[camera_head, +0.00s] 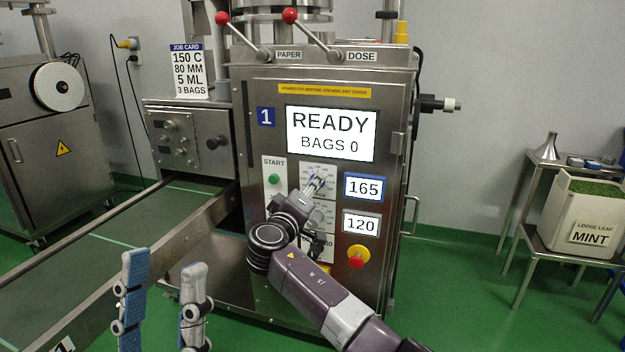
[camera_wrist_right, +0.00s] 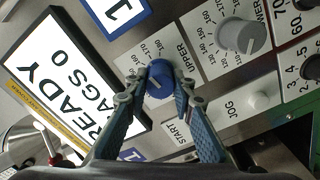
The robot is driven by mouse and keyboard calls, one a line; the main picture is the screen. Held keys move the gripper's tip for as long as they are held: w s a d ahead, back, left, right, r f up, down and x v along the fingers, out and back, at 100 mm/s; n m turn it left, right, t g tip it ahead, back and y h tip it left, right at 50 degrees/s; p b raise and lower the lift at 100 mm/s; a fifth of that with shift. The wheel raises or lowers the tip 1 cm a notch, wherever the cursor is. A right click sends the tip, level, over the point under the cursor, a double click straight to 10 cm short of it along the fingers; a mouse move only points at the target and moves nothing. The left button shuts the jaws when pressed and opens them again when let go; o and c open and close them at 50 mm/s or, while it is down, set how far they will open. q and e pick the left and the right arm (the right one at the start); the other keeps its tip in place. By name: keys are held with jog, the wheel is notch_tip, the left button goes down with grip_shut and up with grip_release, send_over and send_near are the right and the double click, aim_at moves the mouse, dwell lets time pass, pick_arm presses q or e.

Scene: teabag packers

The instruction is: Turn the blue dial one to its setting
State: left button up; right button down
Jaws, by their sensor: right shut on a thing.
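The blue dial (camera_wrist_right: 159,77), on the plate marked UPPER, sits between the two fingers of my right gripper (camera_wrist_right: 156,88) in the right wrist view. The right gripper is shut on the dial. In the head view my right gripper (camera_head: 314,186) is at the machine's front panel and largely hides the dial. The blue-framed display (camera_head: 364,187) reads 165. The job card (camera_head: 188,72) reads 150 C, 80 MM, 5 ML, 3 BAGS. My left gripper (camera_head: 163,278) is open and empty at the lower left, over the conveyor side.
A grey dial (camera_wrist_right: 243,36) is beside the blue one, with a JOG button (camera_wrist_right: 260,100) near. The screen (camera_head: 331,133) reads READY, BAGS 0. A grey-framed display (camera_head: 361,223) reads 120. A red stop button (camera_head: 358,257) and green START button (camera_head: 274,179) are close to my right arm.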

jog(key=shift+n+p, duration=0.75)
jog(key=shift+n, duration=0.25)
pick_arm(q)
jog(key=w+d+f+g+y+p, duration=0.2)
jog(key=w+f+g+y, duration=0.2)
jog(key=w+f+g, duration=0.75)
pick_arm(e)
jog(key=n, duration=0.2)
jog(key=shift+n, duration=0.4)
jog(key=shift+n+p, duration=0.75)
jog(key=shift+n, duration=0.25)
jog(key=n+p, duration=0.1)
jog(key=n, duration=0.1)
jog(key=shift+f+n+p, duration=0.1)
jog(key=shift+n+p, duration=0.2)
pick_arm(q)
jog(key=s+a+f+g+y, duration=0.1)
jog(key=s+a+f+g, duration=0.1)
jog(key=f, duration=0.8)
jog(key=s+a+f+g+y, duration=0.1)
jog(key=f+g, duration=0.4)
jog(key=f, duration=0.5)
jog(key=shift+s+a+y, duration=0.3)
jog(key=shift+s+a, duration=0.2)
jog(key=shift+a, duration=0.05)
jog(key=shift+f+g, duration=0.1)
jog(key=shift+g, duration=0.15)
